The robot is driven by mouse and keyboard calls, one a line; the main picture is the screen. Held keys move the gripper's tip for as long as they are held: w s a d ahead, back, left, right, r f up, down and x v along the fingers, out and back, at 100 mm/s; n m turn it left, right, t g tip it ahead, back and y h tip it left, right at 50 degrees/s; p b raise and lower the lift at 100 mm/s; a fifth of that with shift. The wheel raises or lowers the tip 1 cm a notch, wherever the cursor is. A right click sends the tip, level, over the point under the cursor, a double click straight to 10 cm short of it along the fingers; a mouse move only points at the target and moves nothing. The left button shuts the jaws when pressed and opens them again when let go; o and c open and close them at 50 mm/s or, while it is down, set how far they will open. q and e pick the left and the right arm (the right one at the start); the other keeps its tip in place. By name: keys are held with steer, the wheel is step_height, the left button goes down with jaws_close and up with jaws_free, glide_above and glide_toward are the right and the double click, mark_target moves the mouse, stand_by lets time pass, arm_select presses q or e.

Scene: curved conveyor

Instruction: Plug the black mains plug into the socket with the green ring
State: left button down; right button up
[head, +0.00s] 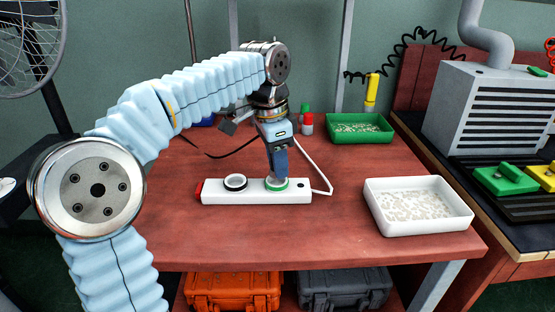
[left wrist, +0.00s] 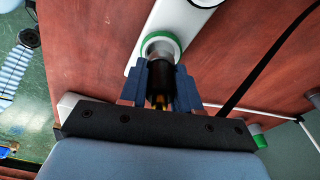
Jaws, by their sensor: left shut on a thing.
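A white power strip (head: 216,194) lies on the red-brown table with two round sockets. The left one has a black ring (head: 235,181), the right one a green ring (head: 270,188). My left gripper (head: 279,176) points down at the green-ring socket and hides part of it. In the left wrist view its blue fingers are shut on the black plug (left wrist: 160,72). The plug's far end lines up with the green ring (left wrist: 173,42). How deep it sits, or whether it touches, I cannot tell. My right gripper is not in view.
A black cable (head: 236,152) and a white cord (head: 315,165) run near the strip. A white tray (head: 442,226) stands to the right, a green tray (head: 362,138) behind. Red and green items (head: 307,123) stand at the back. The table's front is clear.

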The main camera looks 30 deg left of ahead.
arm_select(q)
steer(key=shift+f+b, duration=0.7)
steer(key=shift+f, duration=0.25)
steer(key=c, duration=0.7)
jaws_free()
steer(key=shift+c, duration=0.2)
steer(key=shift+r, duration=0.1)
steer(key=r+p, duration=0.1)
steer(key=r, duration=0.3)
steer(key=r+p, duration=0.1)
steer(key=r, duration=0.3)
steer(key=s+a+r+p, duration=0.1)
steer(key=r+p, duration=0.1)
steer(key=r, duration=0.2)
steer(key=shift+r, duration=0.3)
steer(key=shift+s+a+r, duration=0.1)
steer(key=shift+s+r, duration=0.05)
steer(key=shift+r, duration=0.35)
